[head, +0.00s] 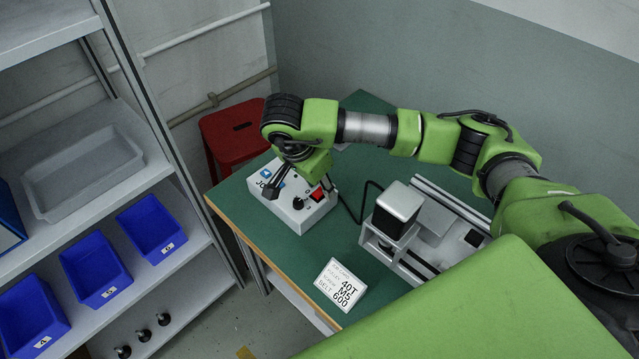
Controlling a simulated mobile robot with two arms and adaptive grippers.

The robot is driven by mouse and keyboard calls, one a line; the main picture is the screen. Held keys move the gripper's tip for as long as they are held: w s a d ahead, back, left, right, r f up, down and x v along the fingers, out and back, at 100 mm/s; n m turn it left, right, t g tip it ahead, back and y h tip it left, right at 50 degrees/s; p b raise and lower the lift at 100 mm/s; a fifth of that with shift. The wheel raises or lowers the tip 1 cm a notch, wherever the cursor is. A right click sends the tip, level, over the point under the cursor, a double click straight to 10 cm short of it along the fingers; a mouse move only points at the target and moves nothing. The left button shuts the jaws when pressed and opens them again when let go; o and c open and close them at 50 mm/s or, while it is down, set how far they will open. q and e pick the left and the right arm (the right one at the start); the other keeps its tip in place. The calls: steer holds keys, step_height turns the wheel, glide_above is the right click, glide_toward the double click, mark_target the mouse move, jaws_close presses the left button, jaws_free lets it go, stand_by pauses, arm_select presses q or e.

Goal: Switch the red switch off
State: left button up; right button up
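The red switch (317,195) is a small red rocker on the top of a white control box (300,219), next to a black knob (298,203). The box stands on the green table near its left edge. My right arm reaches in from the right, and my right gripper (295,187) hangs over the back of the box. Its dark fingers look spread apart, with nothing between them. The switch shows just in front of the gripper, and I cannot tell whether they touch. The switch's position is too small to read. My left gripper is not in view.
A metal gantry device (397,209) stands right of the box, joined by a black cable (365,200). A white label card (341,285) stands at the table's front. A red stool (232,127) is behind. Shelves with blue bins (96,268) stand at left.

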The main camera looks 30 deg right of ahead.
steer(key=v, duration=1.2)
stand_by(0.3)
